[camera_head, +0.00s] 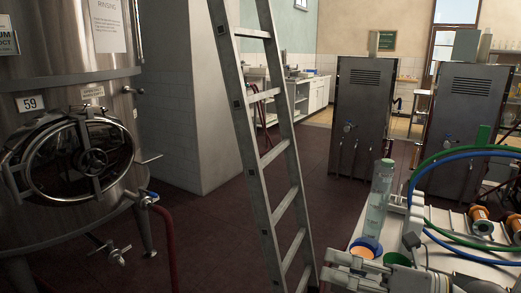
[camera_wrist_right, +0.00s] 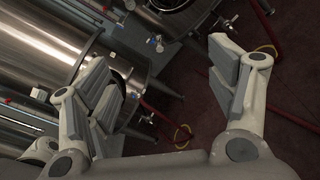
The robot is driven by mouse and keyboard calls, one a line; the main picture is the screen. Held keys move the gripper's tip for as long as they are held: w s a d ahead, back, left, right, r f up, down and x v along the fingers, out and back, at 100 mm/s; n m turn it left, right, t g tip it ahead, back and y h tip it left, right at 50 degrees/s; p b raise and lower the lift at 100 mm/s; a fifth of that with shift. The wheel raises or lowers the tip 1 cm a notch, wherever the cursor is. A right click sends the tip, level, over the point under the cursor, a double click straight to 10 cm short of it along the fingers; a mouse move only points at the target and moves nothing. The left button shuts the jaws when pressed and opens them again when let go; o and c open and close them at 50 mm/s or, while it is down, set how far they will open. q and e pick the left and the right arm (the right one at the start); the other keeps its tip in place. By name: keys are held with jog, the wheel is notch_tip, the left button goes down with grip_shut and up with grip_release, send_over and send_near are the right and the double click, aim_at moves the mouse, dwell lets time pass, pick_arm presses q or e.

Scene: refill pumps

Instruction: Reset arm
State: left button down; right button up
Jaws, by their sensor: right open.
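My right gripper (camera_head: 338,268) shows at the bottom of the head view, low and right of the ladder, with its fingers toward the left. In the right wrist view my right gripper (camera_wrist_right: 160,68) has its two grey-padded fingers spread wide, with nothing between them. Steel tanks and dark red floor show beyond the fingers. My left gripper is in neither view.
A ladder (camera_head: 268,150) stands mid-view. A steel tank (camera_head: 75,110) with a round hatch fills the left. A clear cylinder (camera_head: 379,200), a green hose (camera_head: 440,160) and a blue hose (camera_head: 450,235) are at lower right. Steel cabinets (camera_head: 362,120) stand behind.

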jog(key=w+d+r+m+t+h, duration=0.15)
jog(key=d+m+t+h, duration=0.25)
jog(key=m+t, duration=0.45)
jog(key=w+d+r+m+t+h, duration=0.15)
jog(key=d+m+t+h, duration=0.35)
jog(key=m, duration=0.7)
jog(key=s+d+f+m+g+h, duration=0.25)
jog(key=f+m+h, duration=0.25)
jog(key=f+m, duration=0.3)
jog(key=s+d+f+m+g+h, duration=0.1)
jog(key=d+f+m+g+h, duration=0.35)
jog(key=f, duration=0.55)
jog(key=s+a+f+m+g+y, duration=0.2)
jog(key=s+a+f+g, duration=0.35)
jog(key=s+f, duration=0.4)
jog(key=s+a+f+m+g+y, duration=0.2)
jog(key=s+a+f+m+g, duration=0.15)
jog(key=s+f+g, duration=0.45)
jog(key=s+f+t+p, duration=0.1)
jog(key=s+f, duration=0.1)
jog(key=f, duration=1)
jog(key=s+f+p, duration=0.1)
jog(key=s+f, duration=0.1)
jog(key=f, duration=1)
jog(key=s+d+f+n+g+p, duration=0.1)
jog(key=s+d+f+p, duration=0.1)
jog(key=s+f, duration=1.2)
jog(key=shift+s+d+h, duration=0.4)
jog(key=shift+s+h, duration=0.05)
jog(key=shift+s, duration=0.55)
